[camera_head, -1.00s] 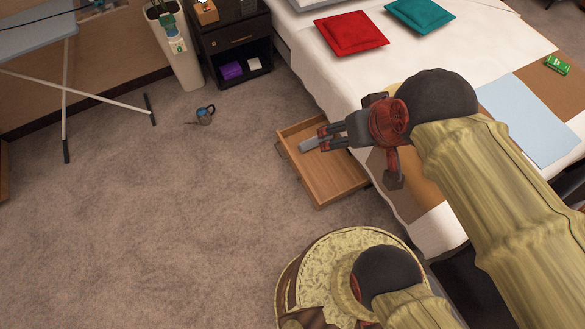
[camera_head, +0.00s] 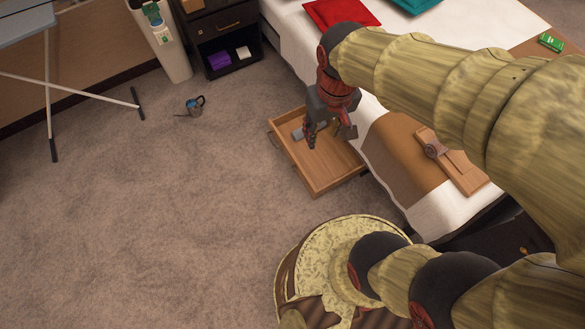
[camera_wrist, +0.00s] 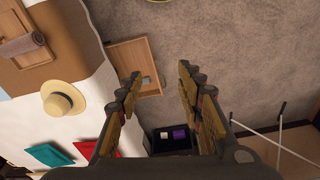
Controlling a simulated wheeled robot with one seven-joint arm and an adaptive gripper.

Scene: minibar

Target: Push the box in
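The box is a light wooden drawer (camera_head: 327,172) that stands pulled out from the side of the bed, open at the top. It also shows in the wrist view (camera_wrist: 122,56), beyond the left finger. A small grey item (camera_head: 298,133) lies in it near the far left; it appears in the wrist view too (camera_wrist: 146,79). My gripper (camera_head: 326,143) points down over the drawer. In the wrist view my gripper (camera_wrist: 159,70) is open, with a wide gap and nothing between the fingers. I cannot tell whether the fingertips touch the drawer.
The bed (camera_head: 440,207) is right of the drawer, with a wooden tray (camera_head: 478,182) on it. A straw hat (camera_wrist: 62,100) lies on the bed. A dark nightstand (camera_head: 226,35) stands behind. A small kettle (camera_head: 196,106) sits on otherwise clear carpet to the left.

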